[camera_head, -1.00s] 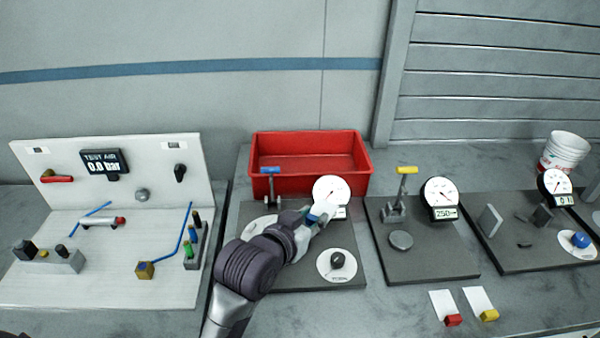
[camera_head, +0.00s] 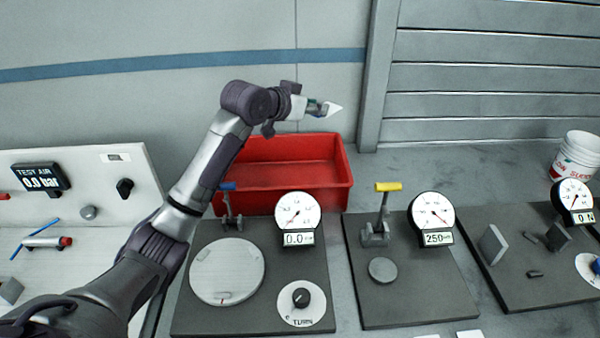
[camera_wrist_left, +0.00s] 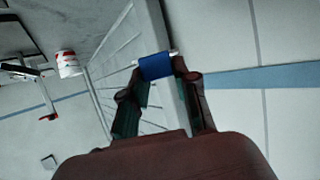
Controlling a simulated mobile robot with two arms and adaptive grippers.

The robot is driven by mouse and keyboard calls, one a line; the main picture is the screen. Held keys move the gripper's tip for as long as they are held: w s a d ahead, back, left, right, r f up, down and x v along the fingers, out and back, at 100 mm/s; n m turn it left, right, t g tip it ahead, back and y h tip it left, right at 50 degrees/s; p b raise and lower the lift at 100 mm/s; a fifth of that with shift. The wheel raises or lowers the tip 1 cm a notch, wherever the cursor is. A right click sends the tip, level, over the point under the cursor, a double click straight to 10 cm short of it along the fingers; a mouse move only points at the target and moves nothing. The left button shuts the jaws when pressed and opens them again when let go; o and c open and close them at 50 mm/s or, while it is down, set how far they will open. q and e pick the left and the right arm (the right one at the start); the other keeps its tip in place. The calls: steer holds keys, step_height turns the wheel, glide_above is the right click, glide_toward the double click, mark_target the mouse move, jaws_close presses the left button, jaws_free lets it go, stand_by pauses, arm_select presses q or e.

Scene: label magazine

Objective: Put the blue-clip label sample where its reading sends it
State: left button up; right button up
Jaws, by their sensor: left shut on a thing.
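My left gripper (camera_head: 318,106) is raised above the back of the red bin (camera_head: 315,198), in front of the wall. It is shut on the blue-clip label sample, whose white label (camera_head: 333,109) sticks out to the right in the head view. In the left wrist view the blue clip (camera_wrist_left: 157,66) sits between the two fingertips (camera_wrist_left: 154,80). The red bin looks empty where its inside shows. The label's face cannot be read. My right gripper is not in view.
Another gauge (camera_head: 432,212) reads 250, near a yellow-handled lever (camera_head: 388,187). A white bucket (camera_head: 577,155) stands far right. A test-air panel (camera_head: 85,180) is at left.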

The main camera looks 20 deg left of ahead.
arm_select(q)
steer(key=shift+w+a+f, duration=0.1)
steer(key=shift+w+a, duration=0.15)
steer(key=shift+w, duration=0.05)
steer(key=s+a+f+p, duration=0.2)
steer(key=a+f, duration=0.9)
steer(key=shift+s+a, duration=0.25)
steer(key=shift+s, duration=0.15)
steer(key=o, duration=0.9)
steer(key=shift+f, duration=0.1)
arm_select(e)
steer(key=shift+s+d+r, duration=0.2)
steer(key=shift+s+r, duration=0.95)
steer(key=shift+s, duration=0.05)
